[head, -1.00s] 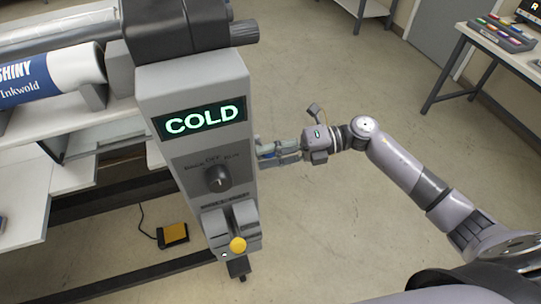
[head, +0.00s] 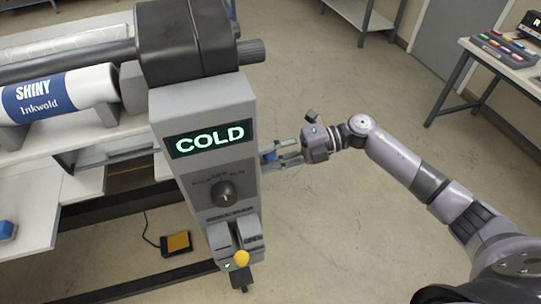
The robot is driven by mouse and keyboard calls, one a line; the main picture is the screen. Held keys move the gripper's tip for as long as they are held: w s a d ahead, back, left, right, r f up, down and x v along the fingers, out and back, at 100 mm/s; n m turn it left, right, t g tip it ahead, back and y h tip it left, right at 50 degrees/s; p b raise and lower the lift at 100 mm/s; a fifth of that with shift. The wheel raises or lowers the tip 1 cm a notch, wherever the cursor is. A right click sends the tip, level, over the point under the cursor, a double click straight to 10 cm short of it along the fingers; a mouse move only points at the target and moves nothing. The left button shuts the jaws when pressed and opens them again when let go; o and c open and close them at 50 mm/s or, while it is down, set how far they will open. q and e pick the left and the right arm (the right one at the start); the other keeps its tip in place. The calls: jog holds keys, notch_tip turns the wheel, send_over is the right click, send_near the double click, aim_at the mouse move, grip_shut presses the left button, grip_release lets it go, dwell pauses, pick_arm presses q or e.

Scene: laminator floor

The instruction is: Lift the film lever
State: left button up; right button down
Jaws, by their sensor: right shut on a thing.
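The grey laminator end panel (head: 210,104) stands left of centre, with a lit COLD display (head: 210,139) and a black knob (head: 225,193). My right gripper (head: 274,160) is at the panel's right side, its fingers pointing left. My left gripper is not in view.
A film roll (head: 85,90) marked SHINY Inkwold lies on the machine at left. A yellow and black foot pedal (head: 176,243) is on the floor. A table (head: 508,62) stands at the right. The floor between is clear.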

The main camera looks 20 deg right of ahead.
jog(key=c, duration=1.3)
grip_release()
jog(key=shift+w+r, duration=0.25)
jog(key=shift+r, duration=0.2)
jog(key=shift+o, duration=0.3)
jog(key=shift+w+f, duration=0.1)
jog(key=shift+f, duration=0.05)
jog(key=shift+f, duration=0.1)
jog(key=v, duration=1.2)
jog(key=shift+f, duration=0.1)
